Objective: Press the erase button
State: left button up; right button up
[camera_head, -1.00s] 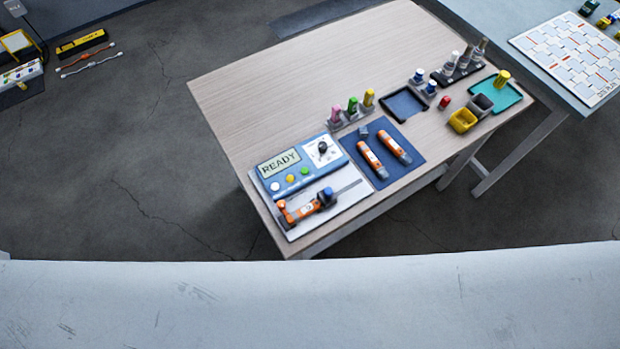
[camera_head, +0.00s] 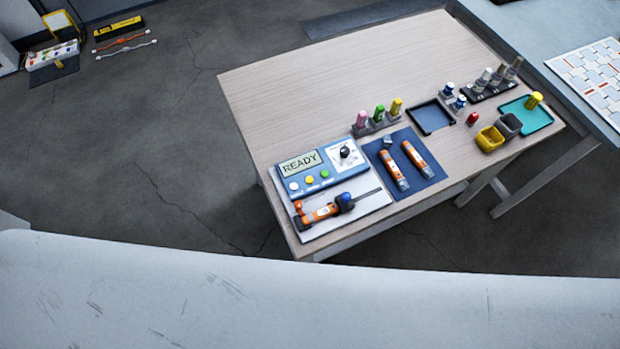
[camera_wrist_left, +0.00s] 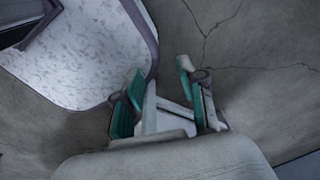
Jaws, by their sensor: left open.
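A blue device (camera_head: 321,170) with a display reading READY stands at the near left corner of the wooden table. No erase label is legible, so I cannot tell which button is the erase one. A dark knob (camera_head: 345,152) is on its right side. My left gripper (camera_wrist_left: 160,88) shows only in the left wrist view, open and empty above the floor, away from the device. My right gripper is not in view.
An orange and black tool (camera_head: 325,209) lies on a white board in front of the device. Two orange-and-white tubes (camera_head: 393,168) lie on a blue mat (camera_head: 430,175). Bottles, trays and cups stand farther right. Bare wood (camera_head: 300,100) lies behind the device.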

pick_arm(q)
grip_shut()
dwell(1.1)
